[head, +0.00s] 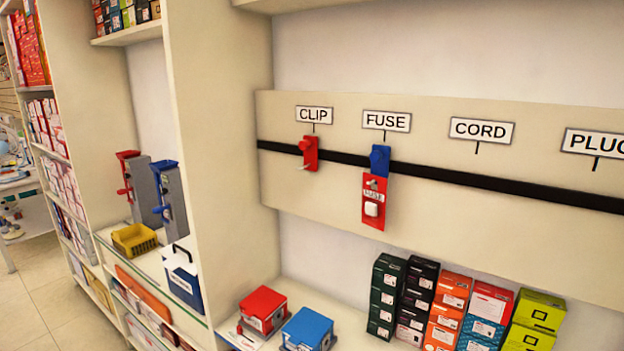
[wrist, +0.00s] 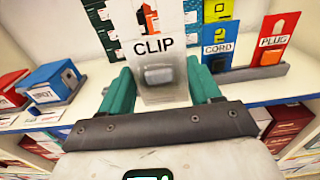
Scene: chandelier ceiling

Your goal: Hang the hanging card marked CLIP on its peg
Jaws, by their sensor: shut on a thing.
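My gripper (wrist: 160,82) shows in the wrist view, its two teal fingers shut on the CLIP card (wrist: 168,96). The card is pale grey with dark CLIP lettering and a small grey block on its face; its top runs up past the black-and-orange part behind. Neither the gripper nor this card shows in the head view. In the head view the CLIP sign (head: 314,115) stands above a red peg holder (head: 308,152) on the black rail, with a small pale peg and no card on it.
A red FUSE card (head: 373,215) hangs from the blue holder to the right, under the FUSE sign (head: 386,121). Several boxes (head: 447,310) stand below the board. In the wrist view, the CORD card (wrist: 217,45) and PLUG card (wrist: 274,42) stand in a grey rack (wrist: 251,73).

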